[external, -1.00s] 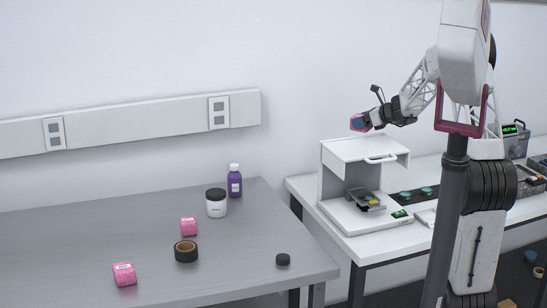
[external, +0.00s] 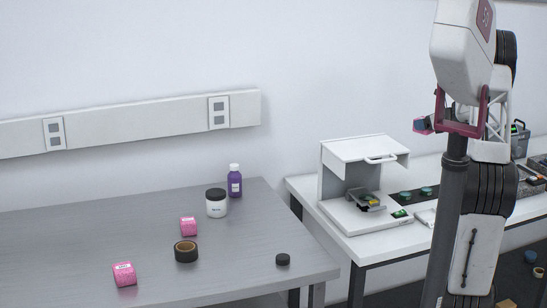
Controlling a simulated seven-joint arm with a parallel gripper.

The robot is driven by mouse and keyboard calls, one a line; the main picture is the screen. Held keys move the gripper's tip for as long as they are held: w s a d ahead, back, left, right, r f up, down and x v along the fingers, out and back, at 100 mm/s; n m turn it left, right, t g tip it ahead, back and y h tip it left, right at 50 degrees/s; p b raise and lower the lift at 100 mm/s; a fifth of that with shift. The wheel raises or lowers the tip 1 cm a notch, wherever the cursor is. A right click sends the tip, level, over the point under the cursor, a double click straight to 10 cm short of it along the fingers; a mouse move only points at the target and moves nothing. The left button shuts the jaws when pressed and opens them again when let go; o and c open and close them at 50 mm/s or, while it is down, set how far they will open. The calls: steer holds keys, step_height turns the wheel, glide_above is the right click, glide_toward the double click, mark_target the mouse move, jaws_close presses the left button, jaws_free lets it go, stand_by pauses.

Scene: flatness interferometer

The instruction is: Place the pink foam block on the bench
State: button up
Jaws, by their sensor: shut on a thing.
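Most of the gripper is hidden behind my own arm, so the fingers barely show. The grey bench (external: 80,237) fills the left and lower part of the view, well to the left of and below the held block. Two other pink labelled pieces lie on it, one near the middle (external: 188,226) and one nearer the front (external: 124,274).
The bench also holds a purple bottle (external: 235,181), a white jar with a black lid (external: 216,203), a dark tape roll (external: 186,251) and a small black disc (external: 283,259). A white instrument (external: 365,185) stands on the white table (external: 362,245). The bench's left part is clear.

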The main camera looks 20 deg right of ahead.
steer(key=shift+s+d, duration=0.45)
steer(key=shift+d, duration=0.25)
step_height(320, 180, down, 18)
steer(key=shift+w+a+r, duration=0.1)
steer(key=shift+a+r, duration=0.05)
glide_above(416, 171)
steer(key=shift+a+f, duration=0.1)
steer(key=shift+f, duration=0.65)
steer(key=shift+f, duration=0.1)
steer(key=shift+f, duration=1.6)
steer(key=shift+f, duration=0.15)
